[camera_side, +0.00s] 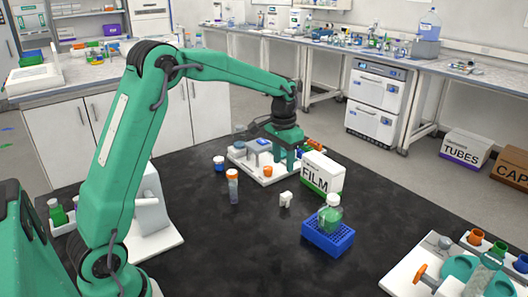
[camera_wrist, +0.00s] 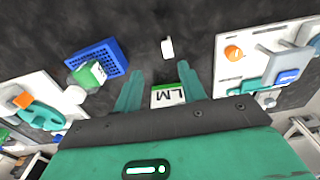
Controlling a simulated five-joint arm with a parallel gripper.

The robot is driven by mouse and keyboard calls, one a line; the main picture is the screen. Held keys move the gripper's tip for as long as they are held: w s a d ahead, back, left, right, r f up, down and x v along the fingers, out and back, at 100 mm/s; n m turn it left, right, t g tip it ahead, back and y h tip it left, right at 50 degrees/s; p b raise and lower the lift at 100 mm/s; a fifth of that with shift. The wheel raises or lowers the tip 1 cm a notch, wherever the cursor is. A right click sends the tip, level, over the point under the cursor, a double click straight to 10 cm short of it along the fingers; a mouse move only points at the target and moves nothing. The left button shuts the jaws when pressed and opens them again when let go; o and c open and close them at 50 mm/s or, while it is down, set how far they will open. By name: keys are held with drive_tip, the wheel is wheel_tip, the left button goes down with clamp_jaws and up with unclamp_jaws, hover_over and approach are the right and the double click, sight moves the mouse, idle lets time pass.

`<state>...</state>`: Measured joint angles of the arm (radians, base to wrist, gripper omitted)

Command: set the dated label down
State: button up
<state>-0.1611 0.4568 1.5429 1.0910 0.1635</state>
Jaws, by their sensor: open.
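My gripper (camera_side: 287,163) is open, above the back of the black work surface, behind and left of the FILM box in the side view. In the wrist view its two green fingers (camera_wrist: 160,70) stand apart with nothing held between their tips. A small white piece (camera_side: 286,199) rests on the black surface, in front of the gripper and apart from it. It also shows beyond the fingertips in the wrist view (camera_wrist: 167,48). No date can be read on it, so I cannot tell whether it is the dated label. No other label is clear.
The white FILM box (camera_side: 322,174) stands close to the gripper. A blue rack (camera_side: 327,238) with a green bottle, an orange-capped tube (camera_side: 233,187) and a white tray (camera_side: 240,161) with small parts are nearby.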

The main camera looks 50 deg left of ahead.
drive_tip(key=s+d+r+t, duration=0.1)
drive_tip(key=s+d+r, duration=0.15)
drive_tip(key=s, duration=0.45)
drive_tip(key=s+d+r+t, duration=0.1)
drive_tip(key=s+d+r, duration=0.1)
drive_tip(key=s+r, duration=0.3)
drive_tip(key=s+d+r+t, duration=0.2)
drive_tip(key=s+r, duration=0.1)
drive_tip(key=s, duration=0.5)
drive_tip(key=s+d+f+t, duration=0.1)
drive_tip(key=s+f, duration=0.1)
drive_tip(key=s, duration=0.5)
drive_tip(key=shift+s+d+f, duration=0.15)
drive_tip(key=shift+s+d, duration=0.15)
drive_tip(key=shift+s, duration=0.05)
